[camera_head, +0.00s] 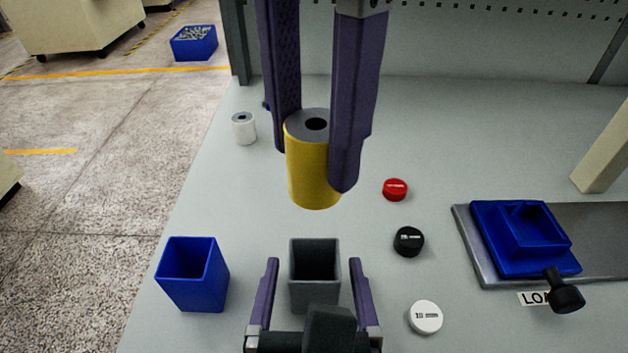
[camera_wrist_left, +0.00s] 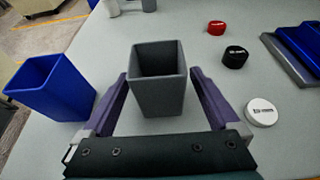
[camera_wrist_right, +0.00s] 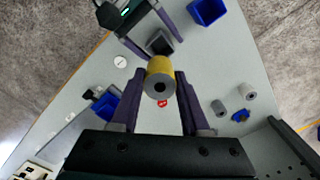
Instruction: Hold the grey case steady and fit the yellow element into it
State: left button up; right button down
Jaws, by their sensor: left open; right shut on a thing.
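The grey case (camera_head: 315,290) is a square, open-topped box standing upright on the table; it also shows in the left wrist view (camera_wrist_left: 158,95). My left gripper (camera_head: 314,272) is open, with one finger on each side of the case and a visible gap at both sides in the left wrist view. The yellow element (camera_head: 313,178) is a cylinder with a grey end and a dark central hole. My right gripper (camera_head: 315,160) is shut on it and holds it upright in the air, above and beyond the case. It also shows in the right wrist view (camera_wrist_right: 160,68).
A blue open box (camera_head: 192,275) stands left of the case. Red (camera_head: 395,189), black (camera_head: 408,241) and white (camera_head: 425,317) caps lie to the right. A blue fixture (camera_head: 525,238) on a metal plate is farther right. A white cylinder (camera_head: 244,128) stands at back left.

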aim_at(311, 195)
pick_arm(q)
jog(key=c, duration=1.4)
pick_arm(e)
jog(key=m, duration=0.6)
jog(key=shift+a, duration=0.1)
jog(key=shift+m, duration=0.4)
notch_tip(311, 195, down, 5)
jog(key=shift+f, duration=2.35)
